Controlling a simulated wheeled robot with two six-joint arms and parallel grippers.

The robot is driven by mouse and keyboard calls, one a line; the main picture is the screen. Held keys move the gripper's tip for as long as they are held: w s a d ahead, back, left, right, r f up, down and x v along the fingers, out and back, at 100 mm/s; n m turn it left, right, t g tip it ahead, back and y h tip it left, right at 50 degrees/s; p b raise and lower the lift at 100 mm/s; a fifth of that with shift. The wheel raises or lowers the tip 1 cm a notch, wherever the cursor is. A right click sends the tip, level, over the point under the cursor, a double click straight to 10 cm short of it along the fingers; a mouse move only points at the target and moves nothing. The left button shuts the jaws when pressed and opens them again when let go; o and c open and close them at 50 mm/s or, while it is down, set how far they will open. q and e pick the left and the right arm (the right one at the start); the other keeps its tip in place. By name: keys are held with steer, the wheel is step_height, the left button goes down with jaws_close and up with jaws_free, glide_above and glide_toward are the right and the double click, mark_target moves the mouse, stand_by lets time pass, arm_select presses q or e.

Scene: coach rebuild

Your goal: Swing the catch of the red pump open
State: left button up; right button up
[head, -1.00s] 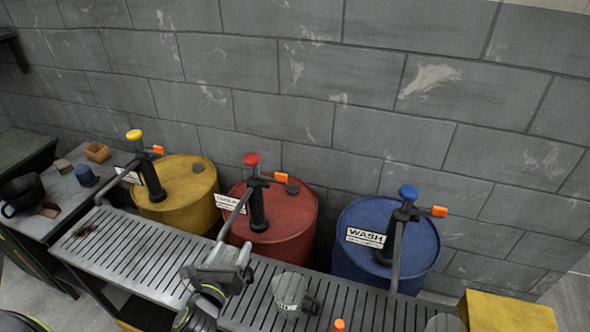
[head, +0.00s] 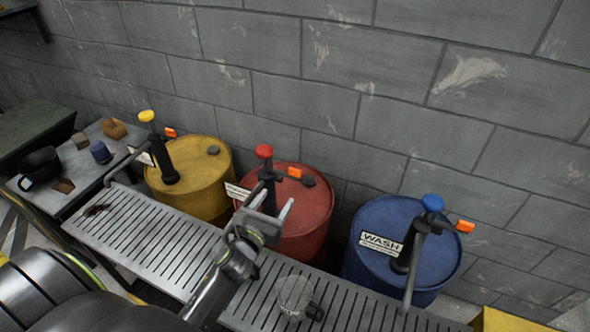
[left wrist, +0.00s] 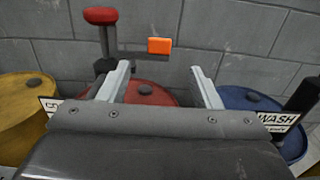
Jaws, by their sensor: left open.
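The red pump (head: 266,180) stands on the red drum (head: 308,213), with a red knob on top and a black body. Its orange catch (head: 295,172) sticks out to the right just below the knob. In the left wrist view the catch (left wrist: 159,46) shows ahead, between and above the finger tips, with the red knob (left wrist: 101,16) to its left. My left gripper (head: 270,208) is open and empty, in front of the red pump and apart from the catch. It hides part of the pump's spout and the drum's front. My right gripper is out of view.
A yellow drum (head: 192,180) stands left and a blue WASH drum (head: 377,257) right, each with a similar pump. A slotted metal bench (head: 143,236) runs in front, with a clear jug (head: 294,298) on it. A block wall (head: 330,90) rises behind.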

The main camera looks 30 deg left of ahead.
mark_target(294, 172)
arm_select(q)
steer(key=w, duration=0.4)
steer(key=w+b, duration=0.1)
steer(key=w, duration=0.7)
steer(key=shift+a+f+b, duration=0.15)
steer(key=shift+a+b, duration=0.25)
steer(key=shift+w, duration=0.45)
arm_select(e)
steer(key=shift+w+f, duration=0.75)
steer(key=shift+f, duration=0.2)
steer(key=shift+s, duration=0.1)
arm_select(q)
jaws_close()
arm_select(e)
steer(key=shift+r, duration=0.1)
